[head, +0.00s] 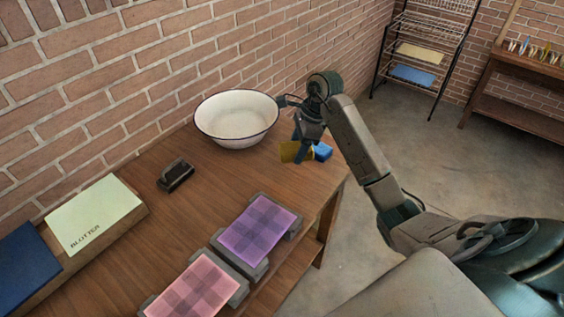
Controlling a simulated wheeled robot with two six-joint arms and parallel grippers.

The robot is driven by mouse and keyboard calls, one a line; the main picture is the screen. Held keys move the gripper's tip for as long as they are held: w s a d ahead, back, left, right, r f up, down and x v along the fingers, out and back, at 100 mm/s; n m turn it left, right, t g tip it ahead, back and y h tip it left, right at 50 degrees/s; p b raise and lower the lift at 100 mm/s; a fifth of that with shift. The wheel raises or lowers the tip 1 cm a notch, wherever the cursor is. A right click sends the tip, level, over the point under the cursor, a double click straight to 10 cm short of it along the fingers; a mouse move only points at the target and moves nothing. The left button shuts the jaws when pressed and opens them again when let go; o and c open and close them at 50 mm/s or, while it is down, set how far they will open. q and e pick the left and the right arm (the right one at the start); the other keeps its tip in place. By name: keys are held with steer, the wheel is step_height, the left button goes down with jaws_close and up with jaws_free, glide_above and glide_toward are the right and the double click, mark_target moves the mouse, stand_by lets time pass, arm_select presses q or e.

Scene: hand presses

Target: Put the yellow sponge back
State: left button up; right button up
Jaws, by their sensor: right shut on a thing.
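The yellow sponge (289,151) is at the far right end of the wooden table, in front of the white bowl. My right gripper (301,151) points down and is shut on the yellow sponge. A blue sponge (323,151) lies right beside it, near the table's edge. The fingers partly hide both sponges, and I cannot tell whether the yellow one touches the table. My left gripper is not in view.
A white enamel bowl (237,118) stands by the brick wall. A dark block-like tool (175,175) sits left of it. Purple (257,229) and pink (193,290) pads, a blotter box (93,214) and a navy pad (27,268) occupy the near table. A wire rack (423,52) stands behind.

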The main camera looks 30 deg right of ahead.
mark_target(291, 179)
steer(key=shift+w+a+f, duration=0.15)
steer(key=shift+w, duration=0.2)
steer(key=shift+f+b, duration=0.35)
steer(key=shift+b, duration=0.15)
steer(key=shift+s+a+f+b, duration=0.1)
steer(key=shift+s+f+b, duration=0.15)
steer(key=shift+f+b, duration=0.9)
step_height(291, 179, down, 6)
steer(key=shift+r+p, duration=0.1)
steer(key=shift+p, duration=0.95)
steer(key=shift+f, duration=0.3)
steer(key=shift+w+f, duration=0.1)
steer(key=shift+f, duration=0.05)
steer(key=o, duration=1)
steer(key=shift+c, duration=0.2)
